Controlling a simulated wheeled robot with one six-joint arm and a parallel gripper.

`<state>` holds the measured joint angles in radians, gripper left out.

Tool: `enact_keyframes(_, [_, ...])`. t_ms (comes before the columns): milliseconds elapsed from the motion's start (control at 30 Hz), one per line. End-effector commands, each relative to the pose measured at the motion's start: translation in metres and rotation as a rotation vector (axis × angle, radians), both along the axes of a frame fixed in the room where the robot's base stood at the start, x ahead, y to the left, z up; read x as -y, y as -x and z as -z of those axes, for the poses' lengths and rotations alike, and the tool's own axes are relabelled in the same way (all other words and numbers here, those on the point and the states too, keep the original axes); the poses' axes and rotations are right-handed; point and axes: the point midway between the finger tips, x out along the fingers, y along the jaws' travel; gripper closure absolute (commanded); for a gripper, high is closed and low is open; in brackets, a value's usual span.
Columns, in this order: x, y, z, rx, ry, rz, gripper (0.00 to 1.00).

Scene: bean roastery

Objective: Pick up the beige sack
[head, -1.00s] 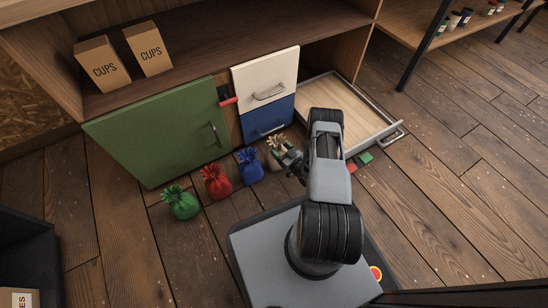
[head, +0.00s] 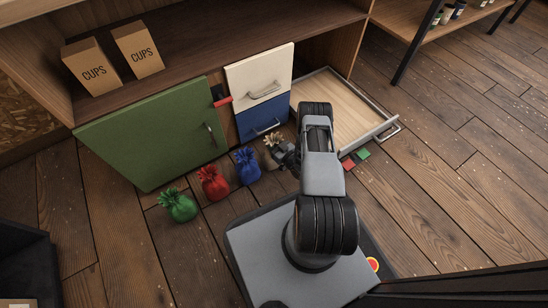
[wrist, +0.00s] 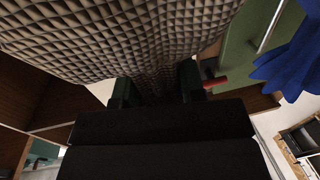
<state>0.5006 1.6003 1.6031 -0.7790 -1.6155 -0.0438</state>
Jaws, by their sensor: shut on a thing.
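The beige sack (head: 271,141) shows in the head view at the right end of a row of sacks, partly hidden by my gripper (head: 283,155). In the wrist view the quilted beige sack (wrist: 120,35) fills the upper part of the picture. My gripper (wrist: 155,90) is shut on the sack's gathered cloth, with a dark fingertip on either side of it. From these views I cannot tell whether the sack's bottom touches the floor.
A blue sack (head: 247,166), a red sack (head: 213,183) and a green sack (head: 177,205) stand to the left. Behind are a green door (head: 155,135), a blue drawer front (head: 265,118) and an open drawer (head: 345,110). Red and green blocks (head: 356,159) lie on the floor. Floor at right is clear.

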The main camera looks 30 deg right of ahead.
Motion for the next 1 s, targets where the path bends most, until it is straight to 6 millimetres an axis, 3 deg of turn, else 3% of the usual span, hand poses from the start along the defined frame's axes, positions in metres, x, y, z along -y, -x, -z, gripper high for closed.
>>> enact_keyframes(200, [0.0,0.001,0.0,-0.001,-0.001,0.001,1.0])
enact_keyframes(1000, [0.002,-0.001,-0.01,0.004,0.001,0.002,1.0])
